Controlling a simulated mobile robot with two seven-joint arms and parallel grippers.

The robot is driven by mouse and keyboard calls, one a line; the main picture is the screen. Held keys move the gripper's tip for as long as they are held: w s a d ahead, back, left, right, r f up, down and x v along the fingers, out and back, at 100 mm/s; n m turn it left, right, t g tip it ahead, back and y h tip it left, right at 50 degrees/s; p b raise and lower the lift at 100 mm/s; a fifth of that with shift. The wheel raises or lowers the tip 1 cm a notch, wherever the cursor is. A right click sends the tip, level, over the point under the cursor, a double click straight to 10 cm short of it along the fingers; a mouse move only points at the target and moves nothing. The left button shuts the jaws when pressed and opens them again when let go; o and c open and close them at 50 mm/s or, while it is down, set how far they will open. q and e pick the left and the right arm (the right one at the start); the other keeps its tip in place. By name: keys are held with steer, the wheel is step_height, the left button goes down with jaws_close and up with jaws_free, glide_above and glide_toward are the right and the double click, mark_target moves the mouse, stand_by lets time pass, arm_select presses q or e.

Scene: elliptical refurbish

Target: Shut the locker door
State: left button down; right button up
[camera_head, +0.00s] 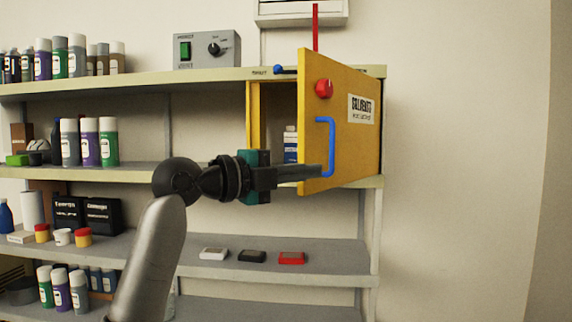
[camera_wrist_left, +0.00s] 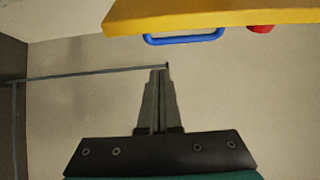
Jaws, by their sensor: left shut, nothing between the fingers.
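The yellow locker (camera_head: 253,118) sits on the shelf unit, with its door (camera_head: 352,145) swung open toward me. The door's outer face carries a "SOLVENTS" label, a red knob (camera_head: 324,88) and a blue handle (camera_head: 332,135). My left gripper (camera_head: 322,171) is shut and empty; its fingers overlap the handle's lower end in the head view. In the left wrist view, the fingertips (camera_wrist_left: 160,70) are below the blue handle (camera_wrist_left: 185,38) with a visible gap, and the yellow door (camera_wrist_left: 220,15) fills the top. My right gripper is not in view.
A blue-and-white container (camera_head: 290,145) shows inside the locker. Spray cans (camera_head: 88,142) and small boxes (camera_head: 291,258) stand on the grey shelves. A control box (camera_head: 207,49) is on the top shelf. Bare wall (camera_head: 465,150) leaves free room at the right.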

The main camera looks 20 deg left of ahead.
arm_select(q)
steer(key=w, duration=0.1)
steer(key=w+a+p, duration=0.2)
steer(key=shift+w, duration=0.4)
steer(key=shift+a, duration=0.1)
